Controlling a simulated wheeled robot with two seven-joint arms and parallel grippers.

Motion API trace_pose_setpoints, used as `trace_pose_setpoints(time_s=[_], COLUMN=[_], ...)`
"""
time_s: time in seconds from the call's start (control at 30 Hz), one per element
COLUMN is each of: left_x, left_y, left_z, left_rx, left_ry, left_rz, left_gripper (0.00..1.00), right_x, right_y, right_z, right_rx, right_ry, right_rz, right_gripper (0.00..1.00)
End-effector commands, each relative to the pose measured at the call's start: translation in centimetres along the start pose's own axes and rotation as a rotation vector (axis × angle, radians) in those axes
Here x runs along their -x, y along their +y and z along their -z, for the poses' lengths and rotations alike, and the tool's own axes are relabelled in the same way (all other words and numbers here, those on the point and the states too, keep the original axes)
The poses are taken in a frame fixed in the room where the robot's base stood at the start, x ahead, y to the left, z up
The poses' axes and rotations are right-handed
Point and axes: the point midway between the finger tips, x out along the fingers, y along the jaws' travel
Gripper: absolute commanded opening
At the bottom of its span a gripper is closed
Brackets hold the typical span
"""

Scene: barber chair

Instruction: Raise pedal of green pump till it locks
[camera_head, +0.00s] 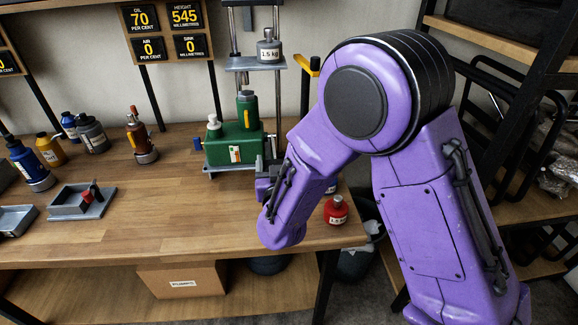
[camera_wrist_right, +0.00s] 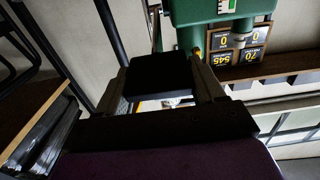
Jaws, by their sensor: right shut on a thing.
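The green pump (camera_head: 234,146) stands on the wooden bench, with a green cylinder on top and a white-capped part at its left. Its green body also shows upside down at the top of the right wrist view (camera_wrist_right: 215,10). My right gripper (camera_head: 268,172) is low at the pump's right end, partly hidden by my purple forearm. In the right wrist view its fingers (camera_wrist_right: 168,88) are shut on a dark flat block (camera_wrist_right: 158,72), which seems to be the pump's pedal. The pedal's joint with the pump is hidden. My left gripper is not in view.
A stand with a 1.5 kg weight (camera_head: 268,47) rises behind the pump. A red weight (camera_head: 336,210) sits near the bench's right edge. Several bottles and a grey tray (camera_head: 82,201) are at the left. The bench (camera_head: 170,225) is clear in front of the pump.

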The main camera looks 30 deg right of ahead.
Motion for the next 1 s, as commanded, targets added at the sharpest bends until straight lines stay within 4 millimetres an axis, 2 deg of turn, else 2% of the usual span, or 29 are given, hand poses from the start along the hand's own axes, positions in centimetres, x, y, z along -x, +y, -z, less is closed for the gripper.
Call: trace_pose_setpoints(time_s=[0.03,0.1,0.37,0.4,0.47,0.77,0.87,1.0], left_x=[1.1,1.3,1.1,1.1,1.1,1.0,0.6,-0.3], left_y=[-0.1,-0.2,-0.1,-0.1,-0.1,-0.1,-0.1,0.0], left_z=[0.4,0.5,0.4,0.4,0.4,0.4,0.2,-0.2], left_rx=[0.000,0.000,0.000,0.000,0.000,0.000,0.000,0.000], left_ry=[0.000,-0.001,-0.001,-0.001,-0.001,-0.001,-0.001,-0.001], left_rz=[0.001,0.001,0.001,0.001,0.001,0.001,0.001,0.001], left_gripper=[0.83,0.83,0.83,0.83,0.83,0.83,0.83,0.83], right_x=[-0.4,-0.6,-0.6,-0.6,-0.6,-0.3,0.8,4.0], right_y=[0.1,0.1,0.2,0.2,0.2,0.3,0.3,0.2], right_z=[1.6,2.0,1.8,1.7,1.7,1.6,1.4,1.2], right_rx=[-0.004,-0.004,-0.005,-0.005,-0.005,-0.003,-0.003,-0.003], right_ry=[0.012,0.012,0.010,0.009,0.008,0.005,0.005,0.006], right_rz=[-0.008,-0.007,-0.007,-0.007,-0.007,-0.008,-0.008,-0.007], right_gripper=[0.13,0.14,0.13,0.71,0.89,0.89,0.89,0.89])
